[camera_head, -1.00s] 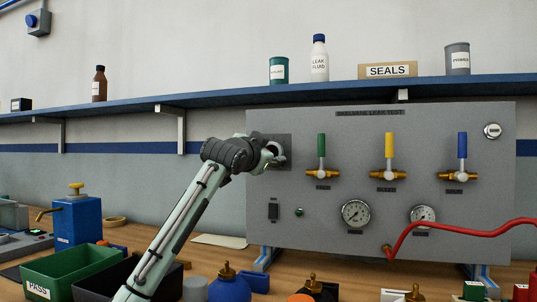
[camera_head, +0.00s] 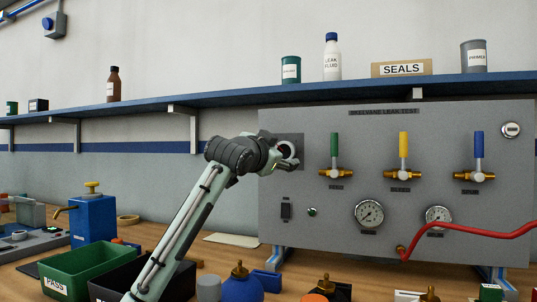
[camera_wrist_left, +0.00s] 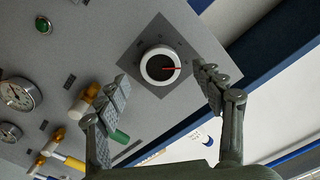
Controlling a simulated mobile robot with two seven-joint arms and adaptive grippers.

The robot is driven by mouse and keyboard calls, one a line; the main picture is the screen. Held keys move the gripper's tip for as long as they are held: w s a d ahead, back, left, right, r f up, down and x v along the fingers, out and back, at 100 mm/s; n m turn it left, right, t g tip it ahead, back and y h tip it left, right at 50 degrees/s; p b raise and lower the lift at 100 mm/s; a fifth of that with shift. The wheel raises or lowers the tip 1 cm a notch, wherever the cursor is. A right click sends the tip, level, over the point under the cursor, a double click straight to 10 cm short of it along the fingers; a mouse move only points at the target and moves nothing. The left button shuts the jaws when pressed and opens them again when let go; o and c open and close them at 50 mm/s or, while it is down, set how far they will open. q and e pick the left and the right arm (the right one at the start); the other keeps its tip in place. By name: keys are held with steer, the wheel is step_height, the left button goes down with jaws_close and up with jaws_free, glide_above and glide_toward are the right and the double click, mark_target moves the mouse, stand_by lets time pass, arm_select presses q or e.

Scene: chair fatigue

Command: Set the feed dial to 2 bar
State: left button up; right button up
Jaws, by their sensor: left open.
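The feed dial (camera_wrist_left: 157,66) is a round black knob with a white rim and a red pointer, on a dark square plate at the panel's left end. Its pointer aims right in the left wrist view; the scale marks are too small to read. In the head view the dial (camera_head: 286,148) is partly hidden by my gripper. My left gripper (camera_head: 289,161) is open in front of the dial. In the left wrist view its fingers (camera_wrist_left: 163,82) stand apart on either side of the dial, with no contact visible. My right gripper is not in view.
The grey panel (camera_head: 370,130) carries green, yellow and blue valve levers, two gauges and a switch. A red hose (camera_head: 470,228) hangs at its right. The blue shelf (camera_head: 230,97) runs above. Green and black bins and several fittings crowd the bench below.

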mark_target(285, 152)
arm_select(q)
steer(key=v, duration=0.9)
steer(key=x, duration=1.2)
steer(key=shift+s, duration=0.1)
